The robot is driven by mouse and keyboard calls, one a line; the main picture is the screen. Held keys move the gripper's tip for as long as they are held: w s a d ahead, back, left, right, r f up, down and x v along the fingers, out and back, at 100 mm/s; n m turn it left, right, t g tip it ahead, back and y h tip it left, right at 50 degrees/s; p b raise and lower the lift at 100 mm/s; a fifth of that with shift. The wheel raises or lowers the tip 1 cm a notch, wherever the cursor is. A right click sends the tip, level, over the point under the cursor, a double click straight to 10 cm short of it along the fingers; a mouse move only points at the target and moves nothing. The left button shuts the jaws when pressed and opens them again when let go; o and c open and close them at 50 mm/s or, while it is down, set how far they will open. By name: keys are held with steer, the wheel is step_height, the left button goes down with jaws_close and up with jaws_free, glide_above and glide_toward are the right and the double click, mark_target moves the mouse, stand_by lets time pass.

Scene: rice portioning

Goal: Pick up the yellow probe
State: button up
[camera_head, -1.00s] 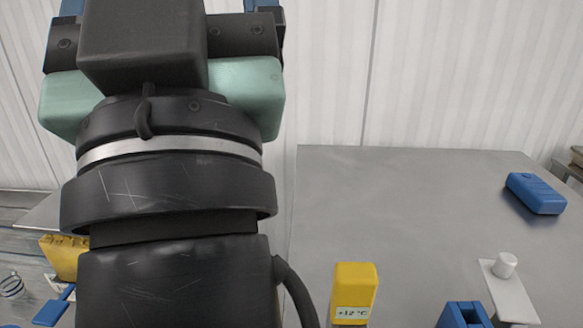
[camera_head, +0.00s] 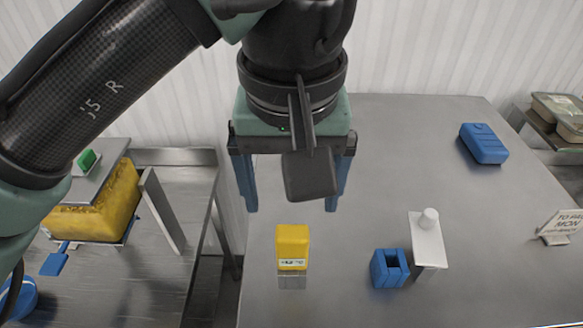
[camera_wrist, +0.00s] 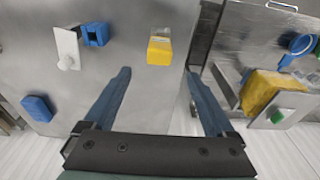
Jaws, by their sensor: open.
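The yellow probe (camera_head: 292,246) is a yellow block with a small white label and a grey metal lower part. In the head view it stands near the front left of the steel table. In the wrist view the yellow probe (camera_wrist: 160,50) lies ahead, roughly between the lines of my fingers but beyond their tips. My gripper (camera_head: 291,205) has two blue fingers, spread wide and empty, above the table behind the probe. In the wrist view my gripper (camera_wrist: 160,72) also shows wide apart, touching nothing.
A blue holder (camera_head: 389,268) and a white plate with a knob (camera_head: 427,240) stand right of the probe. A blue case (camera_head: 484,144) lies farther back. A small sign (camera_head: 560,226) stands at the right. A gap separates the left counter, with a yellow block (camera_head: 100,212).

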mark_target(293, 232)
steer(key=f, duration=0.4)
steer(key=w+f+p, duration=0.1)
steer(key=f, duration=0.2)
steer(key=shift+w+f+p, duration=0.2)
steer(key=shift+f+p, duration=1.05)
steer(key=shift+f, duration=1.4)
steer(key=shift+c, duration=0.3)
jaws_close()
